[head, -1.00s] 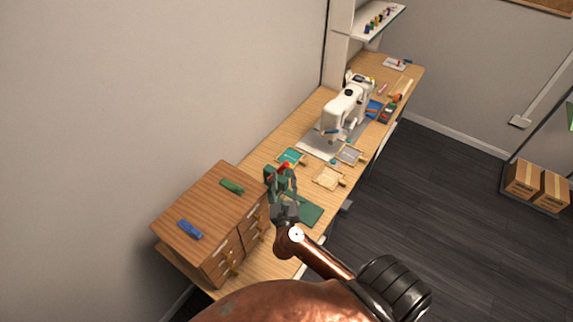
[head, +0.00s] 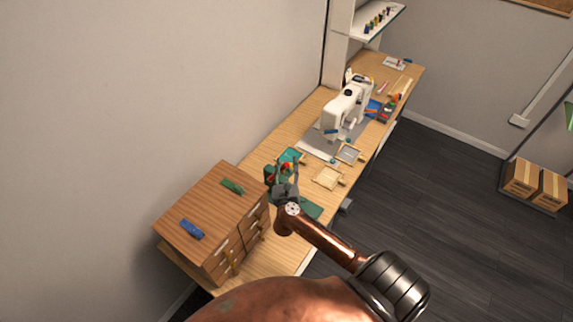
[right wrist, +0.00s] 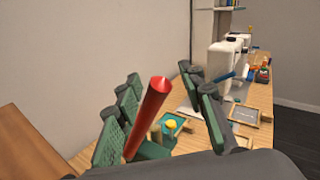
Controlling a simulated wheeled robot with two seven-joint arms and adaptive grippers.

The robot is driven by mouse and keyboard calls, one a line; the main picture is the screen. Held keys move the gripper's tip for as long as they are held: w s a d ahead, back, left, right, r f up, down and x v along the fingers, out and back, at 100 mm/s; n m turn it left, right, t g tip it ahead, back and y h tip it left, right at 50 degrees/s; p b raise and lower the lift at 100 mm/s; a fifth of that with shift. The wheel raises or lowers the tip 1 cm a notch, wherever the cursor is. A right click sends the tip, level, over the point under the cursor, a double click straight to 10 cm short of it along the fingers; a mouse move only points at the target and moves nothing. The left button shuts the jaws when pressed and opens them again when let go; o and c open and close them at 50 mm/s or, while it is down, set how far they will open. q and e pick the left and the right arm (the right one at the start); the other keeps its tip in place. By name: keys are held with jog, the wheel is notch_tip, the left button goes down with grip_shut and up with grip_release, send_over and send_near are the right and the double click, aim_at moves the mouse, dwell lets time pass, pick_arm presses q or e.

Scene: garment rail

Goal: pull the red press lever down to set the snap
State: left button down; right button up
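The red press lever (right wrist: 149,116) shows large in the right wrist view, rising at a slant between the fingers of my right gripper (right wrist: 160,76). It lies closer to the left finger, with a clear gap to the right finger. I cannot tell whether it touches the left one. In the head view the right gripper (head: 286,172) is at the dark green press (head: 268,174), and only a little of the red lever (head: 286,167) shows there. The lever is raised. My right gripper is open. My left gripper is not in view.
A wooden drawer cabinet (head: 205,205) stands left of the press, with a green and a blue item on top. Small trays (head: 327,178) and a white sewing machine (head: 345,108) are farther along the bench. A green mat (head: 311,209) lies beside the gripper.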

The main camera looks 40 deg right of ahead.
jog(key=shift+c, duration=0.3)
grip_shut()
dwell(0.3)
